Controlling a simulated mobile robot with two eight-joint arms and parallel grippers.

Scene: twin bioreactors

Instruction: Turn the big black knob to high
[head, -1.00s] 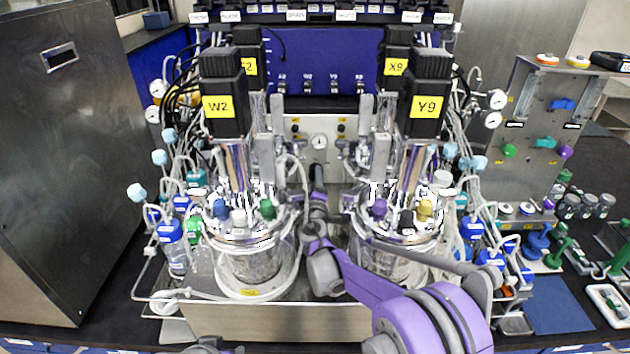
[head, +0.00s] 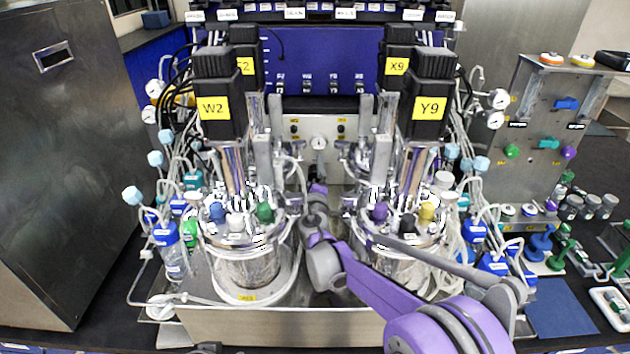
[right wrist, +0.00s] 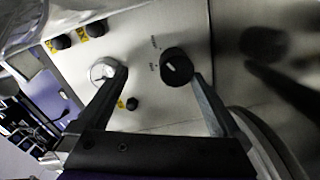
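The big black knob (right wrist: 176,66) is on the grey panel in the right wrist view, with a white mark on its face and small lettering on its left. My right gripper (right wrist: 160,78) is open, its two fingers apart on either side of the knob in the picture. I cannot tell whether a finger touches it. In the head view my right gripper (head: 318,188) reaches between the two bioreactors, and the arm hides the knob there. Only a dark sliver that may be part of my left arm shows at the bottom edge; its gripper state cannot be made out.
A round gauge (right wrist: 103,70) and smaller black knobs (right wrist: 62,41) sit left of the big knob. Another small black knob (right wrist: 132,103) is lower. The left bioreactor (head: 249,266) and right bioreactor (head: 395,268) leave a narrow gap around my arm. Tubing crowds the outer sides.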

